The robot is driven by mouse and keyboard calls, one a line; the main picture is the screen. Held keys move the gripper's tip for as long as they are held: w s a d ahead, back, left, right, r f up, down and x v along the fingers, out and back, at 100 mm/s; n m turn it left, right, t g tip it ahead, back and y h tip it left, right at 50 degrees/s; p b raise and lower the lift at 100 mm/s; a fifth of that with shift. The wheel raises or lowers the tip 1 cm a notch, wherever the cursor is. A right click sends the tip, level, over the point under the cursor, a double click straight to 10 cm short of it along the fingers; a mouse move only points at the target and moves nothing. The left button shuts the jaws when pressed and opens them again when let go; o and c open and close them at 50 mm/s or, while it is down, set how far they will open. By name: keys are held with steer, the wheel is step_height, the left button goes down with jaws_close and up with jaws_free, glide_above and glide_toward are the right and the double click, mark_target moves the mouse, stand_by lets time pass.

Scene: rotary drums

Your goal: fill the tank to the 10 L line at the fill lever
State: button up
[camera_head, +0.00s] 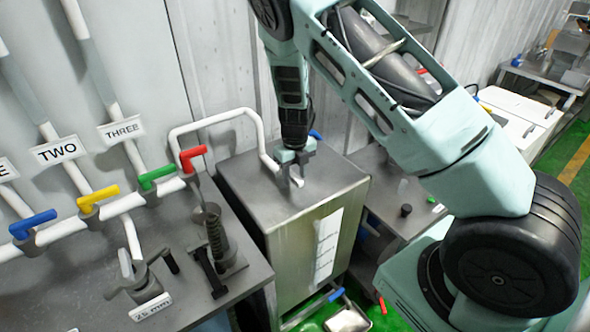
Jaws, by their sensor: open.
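The tank (250,205) is a grey metal box in the middle, with a white scale strip (328,240) on its front right face. The strip's marks are too small to read, and no liquid level can be made out. A white pipe (215,120) bends over from the wall pipes to the tank top. A red lever (193,156) sits near the pipe's left end; no label names it as the fill lever. My gripper (297,178) points down over the tank top, open and empty. It is close to the pipe's end and apart from the red lever.
Blue (33,223), yellow (97,198) and green (158,177) levers line the wall pipe at left. A bench (190,295) with a spring device stands below. A blue-handled valve (336,294) and metal tray (348,320) are low in front. My arm covers the right side.

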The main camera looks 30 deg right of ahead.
mark_target(295, 177)
step_height(295, 177, up, 17)
steer(key=b, duration=0.3)
steer(key=shift+r, duration=0.2)
stand_by(0.4)
steer(key=s+a+f+n+g+y+b, duration=0.1)
steer(key=s+a+f+n+b, duration=0.1)
steer(key=s+a+n, duration=0.7)
steer(key=s+a+f+n+y+b, duration=0.1)
steer(key=s+a+n+b, duration=0.25)
steer(key=a+n, duration=0.55)
steer(key=s+a+f+n+b, duration=0.1)
steer(key=s+a+n, duration=0.1)
steer(key=s+n, duration=0.7)
steer(key=s+a+f+n+t+h+b, duration=0.1)
steer(key=s+a+f+n+b, duration=0.1)
steer(key=s+n, duration=0.8)
steer(key=shift+s+n, duration=0.25)
steer(key=shift+n, duration=3.05)
steer(key=shift+a, duration=0.1)
